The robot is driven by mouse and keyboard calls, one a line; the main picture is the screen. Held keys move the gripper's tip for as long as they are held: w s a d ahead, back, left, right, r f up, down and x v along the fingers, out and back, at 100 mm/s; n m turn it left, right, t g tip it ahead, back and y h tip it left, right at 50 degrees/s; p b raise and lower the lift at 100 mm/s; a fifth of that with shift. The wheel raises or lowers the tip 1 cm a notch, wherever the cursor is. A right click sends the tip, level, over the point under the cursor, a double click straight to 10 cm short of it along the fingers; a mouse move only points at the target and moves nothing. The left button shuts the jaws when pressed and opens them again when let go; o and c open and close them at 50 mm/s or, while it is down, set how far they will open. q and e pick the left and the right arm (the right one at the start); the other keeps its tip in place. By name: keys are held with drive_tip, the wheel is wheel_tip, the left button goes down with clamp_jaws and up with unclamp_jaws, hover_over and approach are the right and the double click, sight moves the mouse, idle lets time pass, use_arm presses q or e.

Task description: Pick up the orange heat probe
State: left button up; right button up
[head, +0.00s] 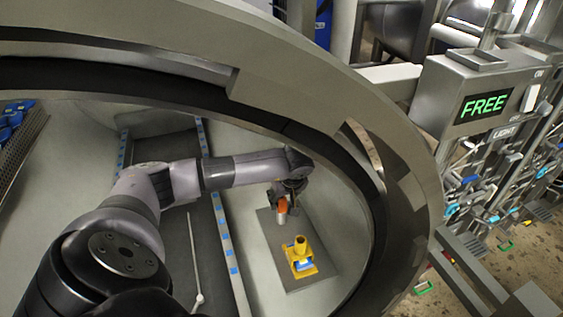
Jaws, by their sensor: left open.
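The orange heat probe (282,206) shows as a small orange piece with a paler lower end, inside the round vessel. My left gripper (284,196) is open and right at the probe, with its dark fingers beside the probe's upper part. The fingers partly hide it, and I cannot tell whether they touch it. A yellow holder (300,262) with a round upright collar and a blue patch stands below it in the picture, on a dark grey plate (267,226). My right gripper is not in view.
The vessel's thick round rim (300,75) surrounds my left arm. A rail with blue marks (228,250) and a thin pale rod (195,255) lie left of the plate. A grey box with a green FREE display (485,106) stands outside at right.

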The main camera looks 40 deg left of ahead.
sight(282, 203)
use_arm(q)
drive_tip(key=p+x, duration=0.1)
drive_tip(key=x, duration=0.4)
drive_tip(key=shift+c, duration=0.4)
clamp_jaws()
drive_tip(key=shift+r, duration=0.1)
